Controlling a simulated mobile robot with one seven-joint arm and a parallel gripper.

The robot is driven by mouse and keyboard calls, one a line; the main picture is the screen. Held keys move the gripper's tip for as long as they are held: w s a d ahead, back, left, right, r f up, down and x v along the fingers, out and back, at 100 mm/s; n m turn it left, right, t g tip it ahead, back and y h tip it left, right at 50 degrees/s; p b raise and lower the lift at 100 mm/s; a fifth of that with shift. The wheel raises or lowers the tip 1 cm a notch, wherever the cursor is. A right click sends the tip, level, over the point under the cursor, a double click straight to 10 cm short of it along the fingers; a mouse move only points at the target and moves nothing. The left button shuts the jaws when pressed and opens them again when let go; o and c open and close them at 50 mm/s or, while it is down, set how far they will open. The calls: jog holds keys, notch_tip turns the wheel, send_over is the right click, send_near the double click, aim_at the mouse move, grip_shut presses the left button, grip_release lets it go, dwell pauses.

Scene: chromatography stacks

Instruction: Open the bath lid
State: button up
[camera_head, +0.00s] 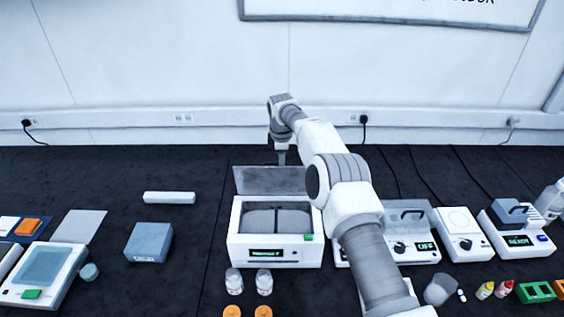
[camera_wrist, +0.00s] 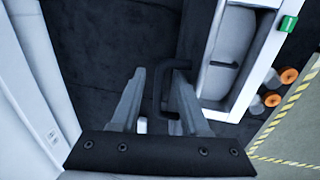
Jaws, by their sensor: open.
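The bath is a white box (camera_head: 238,249) with a lit display and green button in the middle of the bench. Its grey lid (camera_head: 258,181) stands raised at the back edge, so the grey interior (camera_head: 262,221) shows. In the wrist view the white bath body (camera_wrist: 235,40) is at upper right, with the dark lid (camera_wrist: 193,38) beside it. My gripper (camera_head: 281,158) is behind the raised lid in the head view. In the wrist view my open gripper (camera_wrist: 160,75) has a dark U-shaped handle (camera_wrist: 157,92) between its fingers. Contact with the handle cannot be told.
Clear vials (camera_head: 234,281) and orange-capped vials (camera_wrist: 289,75) stand in front of the bath. A grey-blue block (camera_head: 149,243) and a white bar (camera_head: 169,198) lie to the left. Instruments (camera_head: 460,235) stand close on the right, partly behind my arm. Bench behind the bath is mostly clear.

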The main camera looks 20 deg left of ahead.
jog(key=s+r+b, duration=0.1)
jog(key=s+r, duration=0.2)
jog(key=r, duration=1.4)
jog(key=shift+s+d, duration=0.15)
jog(key=shift+d, duration=0.25)
